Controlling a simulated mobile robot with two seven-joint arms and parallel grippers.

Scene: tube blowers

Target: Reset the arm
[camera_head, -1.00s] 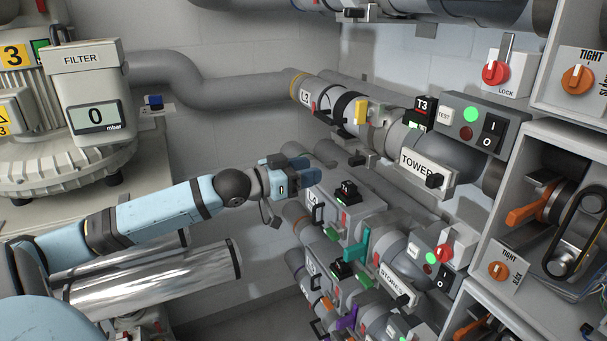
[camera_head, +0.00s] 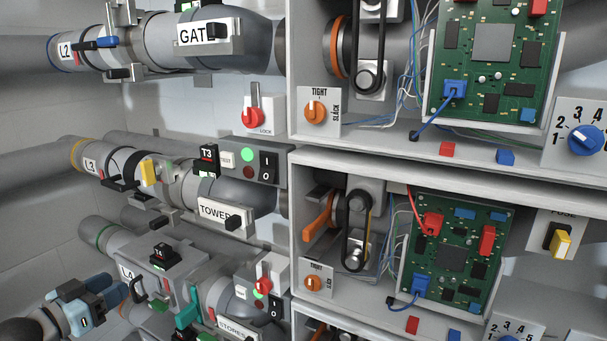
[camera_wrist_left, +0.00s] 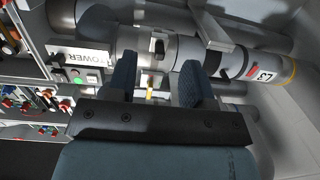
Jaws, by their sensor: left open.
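My left gripper (camera_head: 112,296) is at the lower left of the head view, left of the L4 tube unit (camera_head: 150,272). In the left wrist view its two blue fingers (camera_wrist_left: 158,85) stand apart with nothing between them. Beyond the fingers lies the L3 tube (camera_wrist_left: 240,65) with its TOWER label (camera_wrist_left: 92,57). The gripper is apart from the tubes. My right gripper is not in either view.
The TOWER tube (camera_head: 222,212) and the GATE tube (camera_head: 215,35) run along the wall. Open cabinets (camera_head: 291,190) with belts and green circuit boards (camera_head: 455,250) fill the right side. The grey wall area at the left is free.

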